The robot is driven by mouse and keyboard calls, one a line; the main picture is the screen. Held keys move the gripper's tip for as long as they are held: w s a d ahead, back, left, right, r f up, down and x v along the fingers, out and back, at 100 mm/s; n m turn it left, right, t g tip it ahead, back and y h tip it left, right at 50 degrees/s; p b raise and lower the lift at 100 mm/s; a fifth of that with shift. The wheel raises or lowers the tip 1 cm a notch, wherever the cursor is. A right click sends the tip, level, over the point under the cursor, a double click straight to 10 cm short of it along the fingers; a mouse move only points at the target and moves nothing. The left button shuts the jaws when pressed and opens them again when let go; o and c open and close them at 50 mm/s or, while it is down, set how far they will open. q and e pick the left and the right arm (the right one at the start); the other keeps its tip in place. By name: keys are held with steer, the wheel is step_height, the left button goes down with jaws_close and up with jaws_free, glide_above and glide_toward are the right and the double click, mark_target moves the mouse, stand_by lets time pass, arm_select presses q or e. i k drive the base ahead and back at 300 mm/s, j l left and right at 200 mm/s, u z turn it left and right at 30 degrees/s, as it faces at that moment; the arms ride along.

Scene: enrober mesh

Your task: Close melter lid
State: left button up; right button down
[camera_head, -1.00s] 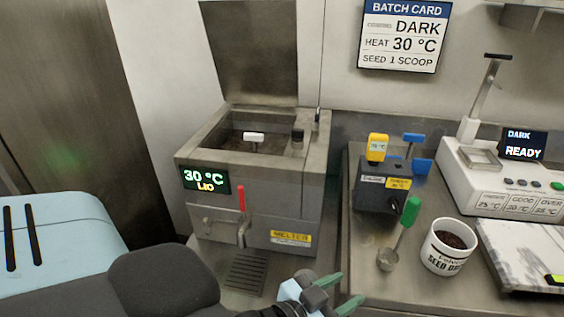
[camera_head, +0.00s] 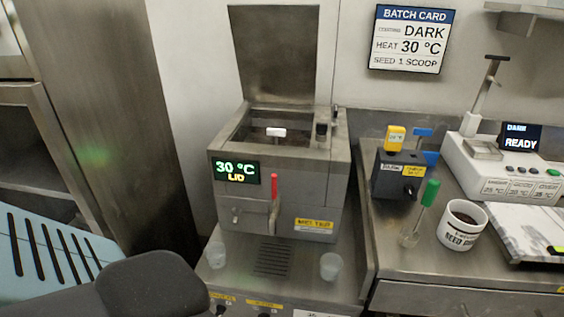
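The melter (camera_head: 283,185) is a steel box on the counter in the middle of the view. Its flat steel lid (camera_head: 277,52) stands upright, hinged at the back, so the tank is open. A white handle (camera_head: 276,132) shows over the tank opening. The green display (camera_head: 236,171) reads "30 °C LID". A red-handled lever (camera_head: 274,188) is on the front. A dark grey part of my arm (camera_head: 150,285) is at the lower left. Neither of my grippers shows in this view.
Two translucent cups (camera_head: 330,266) stand by the drain grate below the melter. At right are a dark block with yellow and blue tools (camera_head: 398,175), a green-handled scoop (camera_head: 429,195), a seed cup (camera_head: 462,226) and a white instrument (camera_head: 500,165). A steel cabinet is at left.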

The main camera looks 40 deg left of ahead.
mark_target(276, 45)
steer(key=i+l, duration=0.15)
steer(key=i, duration=0.3)
steer(key=u, duration=1.55)
